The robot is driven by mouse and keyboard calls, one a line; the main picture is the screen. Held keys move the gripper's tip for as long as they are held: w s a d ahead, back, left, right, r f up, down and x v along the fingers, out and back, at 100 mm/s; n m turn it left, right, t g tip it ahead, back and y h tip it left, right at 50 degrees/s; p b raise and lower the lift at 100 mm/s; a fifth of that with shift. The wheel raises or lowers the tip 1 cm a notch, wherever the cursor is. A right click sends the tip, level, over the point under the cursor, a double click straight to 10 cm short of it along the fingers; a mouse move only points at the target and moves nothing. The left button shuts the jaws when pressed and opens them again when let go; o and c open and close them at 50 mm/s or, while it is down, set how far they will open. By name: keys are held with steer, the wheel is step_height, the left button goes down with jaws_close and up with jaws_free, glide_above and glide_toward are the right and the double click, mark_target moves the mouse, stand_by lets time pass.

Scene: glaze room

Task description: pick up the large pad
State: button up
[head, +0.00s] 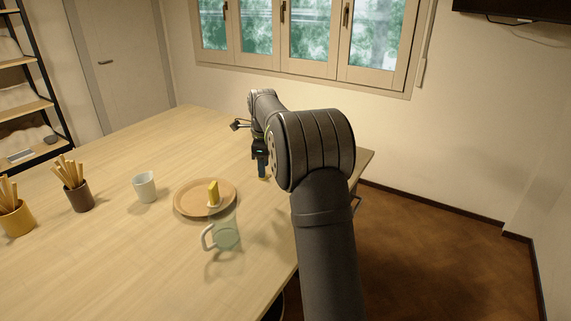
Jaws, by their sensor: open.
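A yellow upright block (213,190) with a pale base stands over the round wooden plate (185,207). It is the only pad-like thing that I can make out, and I cannot tell whether it is the large pad. My gripper (263,174) is open, pointing down near the table's right side. It is to the right of the plate and a little farther back, apart from the block. Its fingers look small and dark here, and I see nothing between them.
A clear glass mug (228,238) stands just in front of the plate. A white cup (145,187) is left of it. A brown pot (79,197) and a yellow pot (17,220) hold wooden tools at the left. The back of the table (185,130) is clear.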

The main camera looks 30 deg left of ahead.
steer(key=w+a+r+n+t+h, duration=0.1)
steer(key=w+a+r+n+t, duration=0.35)
steer(key=a+n, duration=0.65)
steer(key=w+f, duration=0.1)
steer(key=f, duration=0.2)
steer(key=w+d+f+n, duration=0.1)
steer(key=w+f, duration=0.1)
steer(key=f, duration=0.1)
steer(key=w+f+n+g, duration=0.1)
steer(key=w+f, duration=0.1)
steer(key=f, duration=0.1)
steer(key=shift+w+d, duration=0.2)
steer(key=shift+d, duration=0.15)
steer(key=shift+s+d+x, duration=0.1)
steer(key=shift+s+x, duration=0.1)
steer(key=shift+x, duration=1.15)
steer(key=shift+s+d+x, duration=0.1)
steer(key=shift+s+x, duration=0.1)
steer(key=shift+x, duration=1.15)
steer(key=shift+f, duration=0.1)
jaws_close()
